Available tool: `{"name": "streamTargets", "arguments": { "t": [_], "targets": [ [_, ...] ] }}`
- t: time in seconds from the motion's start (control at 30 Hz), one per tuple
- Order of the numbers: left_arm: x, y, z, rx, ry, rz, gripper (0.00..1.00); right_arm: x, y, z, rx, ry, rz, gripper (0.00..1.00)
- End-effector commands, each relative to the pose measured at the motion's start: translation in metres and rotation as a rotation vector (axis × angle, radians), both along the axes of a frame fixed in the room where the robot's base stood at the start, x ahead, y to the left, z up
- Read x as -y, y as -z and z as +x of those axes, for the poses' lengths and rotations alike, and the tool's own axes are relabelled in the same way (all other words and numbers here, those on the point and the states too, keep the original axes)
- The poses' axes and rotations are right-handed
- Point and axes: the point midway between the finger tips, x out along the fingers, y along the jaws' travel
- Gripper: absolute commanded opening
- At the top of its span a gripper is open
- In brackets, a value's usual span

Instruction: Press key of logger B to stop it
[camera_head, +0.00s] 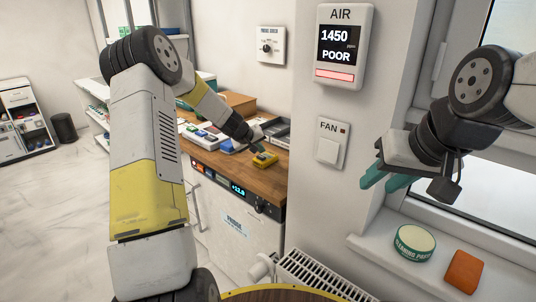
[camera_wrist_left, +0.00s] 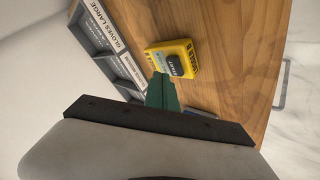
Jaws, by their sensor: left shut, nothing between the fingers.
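A small yellow device with a black key (camera_wrist_left: 175,65), likely a logger, lies on the wooden counter; the yellow device (camera_head: 265,160) also shows in the head view. My left gripper (camera_head: 258,147) reaches down over the counter at the device. In the left wrist view its green fingertips (camera_wrist_left: 160,88) are shut and empty, right beside the key; I cannot tell whether they touch it. My right gripper (camera_head: 382,178) is open and empty, in the air before the window, far from the counter.
An air monitor (camera_head: 341,48) and a fan switch (camera_head: 332,138) are on the wall. A round tin (camera_head: 414,243) and an orange block (camera_head: 464,270) stand on the sill (camera_head: 375,250).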

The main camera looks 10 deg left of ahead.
Motion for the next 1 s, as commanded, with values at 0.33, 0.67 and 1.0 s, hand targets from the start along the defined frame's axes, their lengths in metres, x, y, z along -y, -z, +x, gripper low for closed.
{"name": "streamTargets", "arguments": {
  "t": [0.33,0.67,1.0],
  "targets": [
    [0.0,0.0012,-0.0001,0.0,0.0,0.0,0.0,0.0,0.0,0.0,0.0,0.0,0.0,0.36],
    [-0.0002,0.0085,-0.0001,0.0,0.0,0.0,0.0,0.0,0.0,0.0,0.0,0.0,0.0,0.36],
    [0.0,0.0092,-0.0002,0.0,0.0,0.0,0.0,0.0,0.0,0.0,0.0,0.0,0.0,0.36]
  ]
}}
